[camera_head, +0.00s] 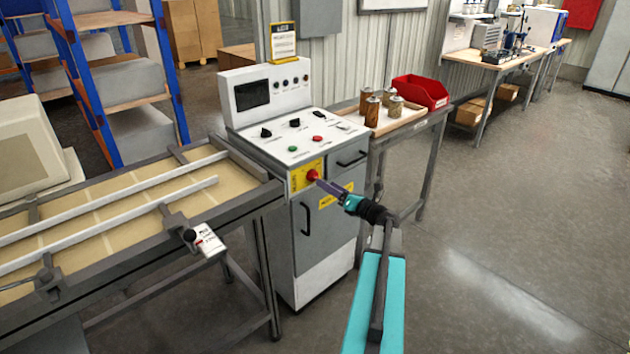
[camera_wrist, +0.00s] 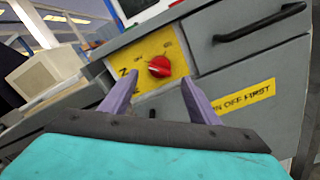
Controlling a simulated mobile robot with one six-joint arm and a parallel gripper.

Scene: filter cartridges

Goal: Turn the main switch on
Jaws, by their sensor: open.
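The main switch is a red rotary knob (camera_head: 312,175) on a yellow plate (camera_head: 299,178) on the front of the grey and white control cabinet (camera_head: 302,275). In the wrist view the red knob (camera_wrist: 159,66) sits on its yellow plate (camera_wrist: 140,52), a little above and between my fingertips. My gripper (camera_head: 318,181) points at the knob from the front right. In the wrist view my gripper's two purple fingers (camera_wrist: 158,84) are apart with nothing between them. I cannot tell whether a fingertip touches the knob. The knob's markings are too small to read.
A drawer handle (camera_wrist: 262,23) and a yellow label (camera_wrist: 243,97) are right of the switch. A roller-rail table (camera_head: 110,215) stands left of the cabinet. A bench with a tray of filter cartridges (camera_head: 372,110) and a red bin (camera_head: 420,92) stands right. Floor at the right is clear.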

